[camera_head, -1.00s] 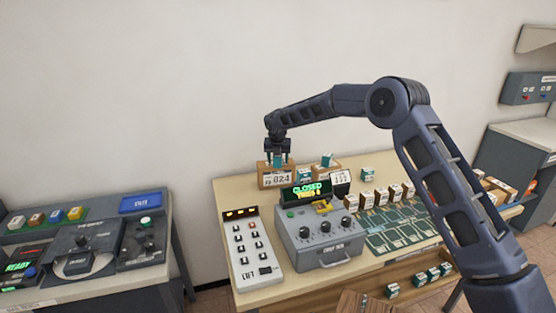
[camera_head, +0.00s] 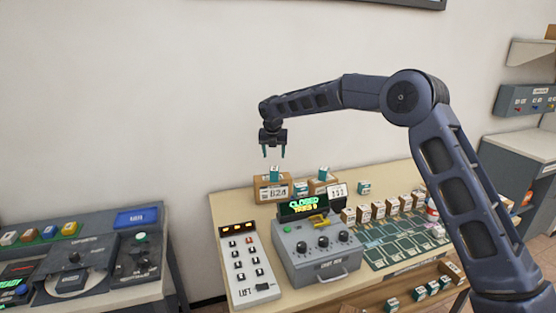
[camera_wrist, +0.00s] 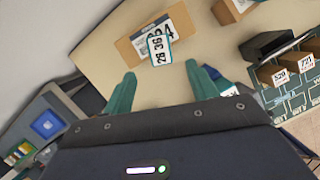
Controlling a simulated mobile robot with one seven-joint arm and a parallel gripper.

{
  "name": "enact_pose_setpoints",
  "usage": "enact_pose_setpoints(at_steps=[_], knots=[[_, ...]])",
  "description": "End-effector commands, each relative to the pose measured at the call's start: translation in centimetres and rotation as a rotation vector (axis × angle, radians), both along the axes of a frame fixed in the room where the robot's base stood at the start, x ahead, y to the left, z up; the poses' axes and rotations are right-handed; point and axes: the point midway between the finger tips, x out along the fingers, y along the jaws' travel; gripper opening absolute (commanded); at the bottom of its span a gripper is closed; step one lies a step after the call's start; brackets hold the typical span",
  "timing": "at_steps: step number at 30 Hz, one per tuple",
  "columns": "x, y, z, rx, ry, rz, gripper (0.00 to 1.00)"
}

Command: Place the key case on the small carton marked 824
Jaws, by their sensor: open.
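The small carton (camera_head: 262,190) is brown with a white label that reads as 824 and stands at the back left of the table. A small teal and white key case (camera_head: 274,173) stands on top of it. In the wrist view the key case (camera_wrist: 160,50) sits on the carton (camera_wrist: 127,48) and partly covers its label. My gripper (camera_head: 274,152) is open and empty above the key case, with a clear gap between. In the wrist view its teal fingers (camera_wrist: 164,88) are spread apart, with nothing between them.
Another carton (camera_head: 315,187) with a teal case on top stands just right. A grey drop box (camera_head: 318,250) with a lit CLOSED display and a white keypad panel (camera_head: 246,262) stand in front. Several small boxes line the right side. The space above the table is free.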

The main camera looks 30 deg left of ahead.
Motion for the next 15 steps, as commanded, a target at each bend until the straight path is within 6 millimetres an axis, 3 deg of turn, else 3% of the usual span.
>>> enact_pose_setpoints(at_steps=[11, 15], knots=[[0.1, -0.4, 0.6, 0.003, 0.000, -0.012, 0.58], [1.3, -3.3, 2.6, 0.024, 0.000, -0.108, 0.58]])
